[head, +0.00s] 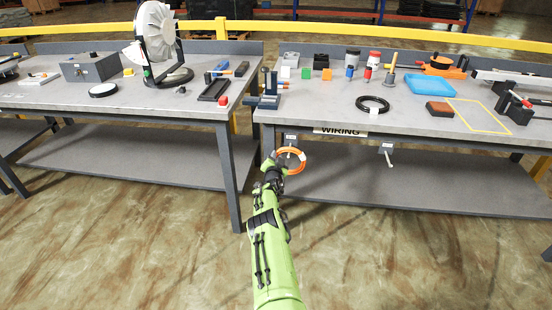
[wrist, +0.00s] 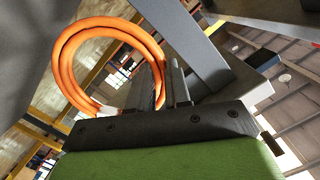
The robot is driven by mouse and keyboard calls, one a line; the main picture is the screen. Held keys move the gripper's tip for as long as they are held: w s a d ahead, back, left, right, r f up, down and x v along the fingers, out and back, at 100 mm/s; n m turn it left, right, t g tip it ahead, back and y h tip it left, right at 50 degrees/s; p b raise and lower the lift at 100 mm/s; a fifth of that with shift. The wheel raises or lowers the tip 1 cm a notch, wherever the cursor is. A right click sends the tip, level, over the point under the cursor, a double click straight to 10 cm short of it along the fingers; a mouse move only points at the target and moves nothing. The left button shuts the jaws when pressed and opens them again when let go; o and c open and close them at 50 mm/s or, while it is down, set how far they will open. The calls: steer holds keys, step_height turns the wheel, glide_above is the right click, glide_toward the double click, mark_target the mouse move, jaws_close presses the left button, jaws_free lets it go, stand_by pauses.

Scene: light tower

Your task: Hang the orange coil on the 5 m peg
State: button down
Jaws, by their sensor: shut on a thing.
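The orange coil (head: 304,159) is a ring just below the front edge of the right workbench. My gripper (head: 273,168) is shut on its left side in the head view. In the wrist view the coil (wrist: 66,75) stands out to the left of my gripper (wrist: 165,88). A left peg (head: 289,153) with a white label hangs under the bench edge, overlapping the coil in the head view; I cannot tell whether the coil is around it. A right peg (head: 389,160) with a label is free. The label writing is too small to read.
The right bench top (head: 330,112) carries a black coil (head: 373,104), a blue tray (head: 428,84), several blocks and tools. A lower shelf (head: 400,185) runs beneath. The left bench (head: 130,108) holds a fan and boxes. A narrow gap separates the benches. The floor in front is clear.

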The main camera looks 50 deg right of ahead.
steer(key=shift+r, duration=0.1)
steer(key=c, duration=1)
jaws_free()
steer(key=shift+s+a+p, duration=0.1)
steer(key=shift+p, duration=0.2)
steer(key=p+v, duration=1.2)
steer(key=v, duration=0.3)
steer(key=shift+s+a, duration=0.2)
